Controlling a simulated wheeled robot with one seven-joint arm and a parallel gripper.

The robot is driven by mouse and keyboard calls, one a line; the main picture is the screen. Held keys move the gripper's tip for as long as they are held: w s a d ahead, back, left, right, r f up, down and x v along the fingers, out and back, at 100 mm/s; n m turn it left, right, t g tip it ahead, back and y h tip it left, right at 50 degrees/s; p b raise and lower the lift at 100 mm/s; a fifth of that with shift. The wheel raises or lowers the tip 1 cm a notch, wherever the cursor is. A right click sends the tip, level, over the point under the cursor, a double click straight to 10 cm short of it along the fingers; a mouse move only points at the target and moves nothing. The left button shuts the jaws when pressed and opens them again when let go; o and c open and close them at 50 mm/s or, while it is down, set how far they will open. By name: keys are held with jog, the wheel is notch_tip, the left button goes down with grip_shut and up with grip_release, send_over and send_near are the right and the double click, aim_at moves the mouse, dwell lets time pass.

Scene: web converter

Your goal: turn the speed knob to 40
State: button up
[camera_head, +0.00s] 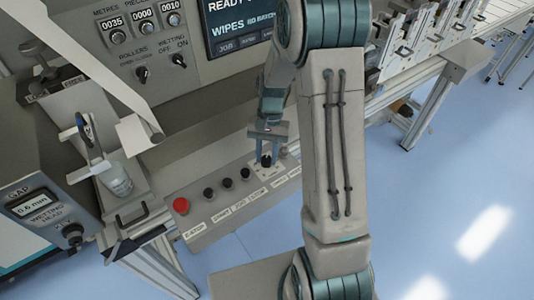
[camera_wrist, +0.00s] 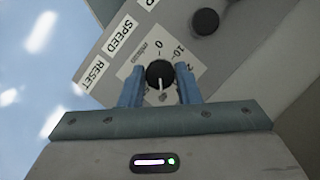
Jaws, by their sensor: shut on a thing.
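The speed knob (camera_wrist: 160,73) is a small black round knob on a white dial plate (camera_wrist: 146,54), beside the "SPEED" label. Its white line points down in the wrist view, toward my gripper body and away from the 0. The marks 0 and 10 show above and to the upper right; the marks nearer my gripper are hidden. My gripper (camera_wrist: 161,88) is shut on the knob, one blue finger on each side. In the head view my gripper (camera_head: 267,147) reaches down onto the knob (camera_head: 266,161), at the right part of the button box.
The button box (camera_head: 190,234) carries a red emergency stop (camera_head: 181,205) and several black buttons (camera_head: 227,183) left of the knob. A control panel with a screen (camera_head: 238,22) stands behind. A glass jar (camera_head: 115,180) stands at left. Blue floor (camera_head: 455,180) is open at right.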

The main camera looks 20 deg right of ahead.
jog(key=o, duration=1)
jog(key=b+v, duration=0.1)
jog(key=v, duration=1.3)
jog(key=shift+b, duration=0.3)
